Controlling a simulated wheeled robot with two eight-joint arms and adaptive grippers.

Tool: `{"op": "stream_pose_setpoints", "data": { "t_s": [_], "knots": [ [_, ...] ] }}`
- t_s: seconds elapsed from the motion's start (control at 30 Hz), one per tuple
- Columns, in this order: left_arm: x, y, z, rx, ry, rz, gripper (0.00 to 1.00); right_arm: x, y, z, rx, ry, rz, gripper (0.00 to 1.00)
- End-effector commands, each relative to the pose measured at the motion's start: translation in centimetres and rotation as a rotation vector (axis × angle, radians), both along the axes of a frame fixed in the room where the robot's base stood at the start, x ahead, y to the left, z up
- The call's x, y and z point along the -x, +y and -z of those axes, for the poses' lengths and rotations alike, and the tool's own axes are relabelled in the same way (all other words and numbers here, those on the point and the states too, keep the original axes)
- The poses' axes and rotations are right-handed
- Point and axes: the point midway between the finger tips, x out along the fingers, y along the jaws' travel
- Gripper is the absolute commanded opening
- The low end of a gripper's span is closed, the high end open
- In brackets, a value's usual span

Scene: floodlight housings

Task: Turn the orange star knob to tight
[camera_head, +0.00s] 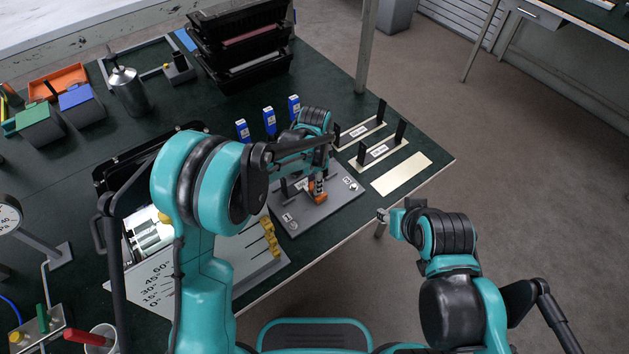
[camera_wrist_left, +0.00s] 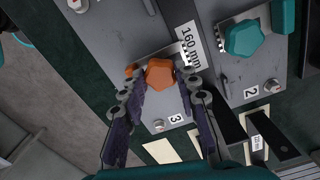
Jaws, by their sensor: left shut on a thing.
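The orange star knob (camera_wrist_left: 160,74) sits on a grey plate by a "160 mm" label in the left wrist view. In the head view a little of the orange knob (camera_head: 319,197) shows under my left gripper (camera_head: 318,184). In the left wrist view the fingers of my left gripper (camera_wrist_left: 160,84) stand on either side of the knob, shut on it. No tight mark can be read beside the knob. My right gripper (camera_head: 384,215) hangs off the table's front edge, away from the knob; its fingers are too small to read.
A teal knob (camera_wrist_left: 244,38) is on the plate beside a "2" label. A bare cream plate (camera_head: 402,174) lies right.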

Motion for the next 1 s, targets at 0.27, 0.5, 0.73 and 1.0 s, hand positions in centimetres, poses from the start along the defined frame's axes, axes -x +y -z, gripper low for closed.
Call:
{"op": "stream_pose_setpoints", "data": {
  "t_s": [0.27, 0.5, 0.73, 1.0],
  "knots": [
    [0.01, 0.00, 0.02, 0.000, 0.000, 0.103, 0.02, 0.00, 0.00, -0.06, 0.000, 0.000, 0.000, 0.40],
    [0.01, 0.00, 0.03, 0.000, 0.000, 0.129, 0.02, 0.00, 0.00, -0.07, 0.000, 0.000, 0.000, 0.40],
    [0.01, 0.01, 0.03, 0.000, 0.000, 0.130, 0.02, 0.00, 0.00, -0.07, 0.000, 0.000, 0.000, 0.40],
    [0.01, 0.00, 0.02, 0.000, 0.000, 0.129, 0.52, 0.00, 0.00, -0.07, 0.000, 0.000, 0.000, 0.40]
  ]
}}
